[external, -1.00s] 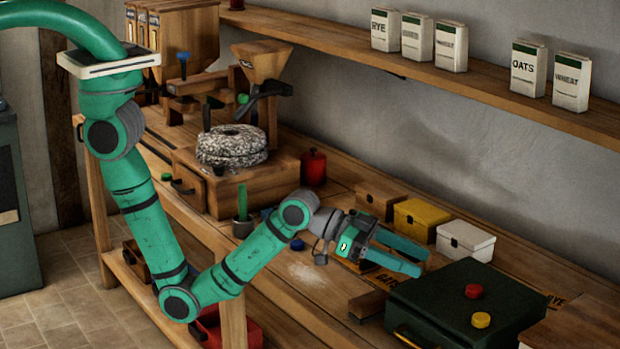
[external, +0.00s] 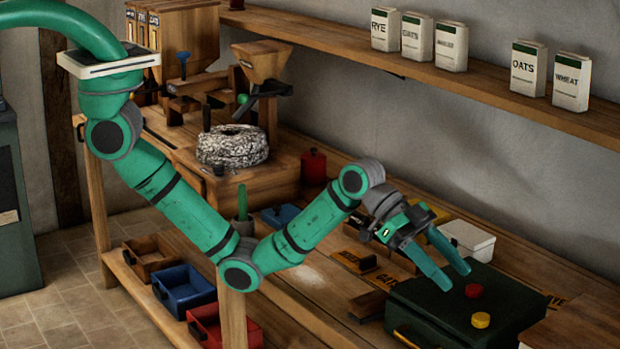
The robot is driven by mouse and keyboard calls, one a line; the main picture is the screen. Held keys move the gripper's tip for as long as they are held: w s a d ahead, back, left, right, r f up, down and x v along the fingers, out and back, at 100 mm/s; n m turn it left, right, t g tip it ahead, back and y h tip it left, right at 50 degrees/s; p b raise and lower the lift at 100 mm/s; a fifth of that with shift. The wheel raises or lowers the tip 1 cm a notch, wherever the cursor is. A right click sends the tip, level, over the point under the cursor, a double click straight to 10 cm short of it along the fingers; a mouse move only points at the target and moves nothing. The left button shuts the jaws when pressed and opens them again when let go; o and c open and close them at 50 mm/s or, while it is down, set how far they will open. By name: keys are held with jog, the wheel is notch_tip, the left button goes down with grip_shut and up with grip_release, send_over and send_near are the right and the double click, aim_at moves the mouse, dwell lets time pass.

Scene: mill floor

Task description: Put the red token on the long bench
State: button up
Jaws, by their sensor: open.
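The red token (external: 474,290) lies on top of a dark green box (external: 435,308), next to a yellow token (external: 481,320). The green box stands on the long wooden bench (external: 317,273) near its right end. My gripper (external: 456,278) is open and empty, its fingers pointing down and to the right. In the picture its fingertips are just up and left of the red token. I cannot tell how high they are above the box. Nothing hides the red token.
A white box (external: 466,239) and a partly hidden yellow box stand behind my gripper. A stone mill (external: 232,147) and a red canister (external: 314,166) stand further left. A shelf (external: 440,78) with several grain packets runs above. The bench's front middle has free room.

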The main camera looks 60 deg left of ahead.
jog(key=r, duration=0.1)
jog(key=m+g+y, duration=0.2)
jog(key=g+y, duration=0.1)
jog(key=y, duration=0.4)
send_near(473, 287)
jog(key=shift+t, duration=0.3)
jog(key=shift+x, duration=3.9)
jog(key=shift+s+a, duration=0.1)
jog(key=shift+s, duration=0.1)
jog(key=c, duration=1.2)
jog(key=shift+r, duration=0.1)
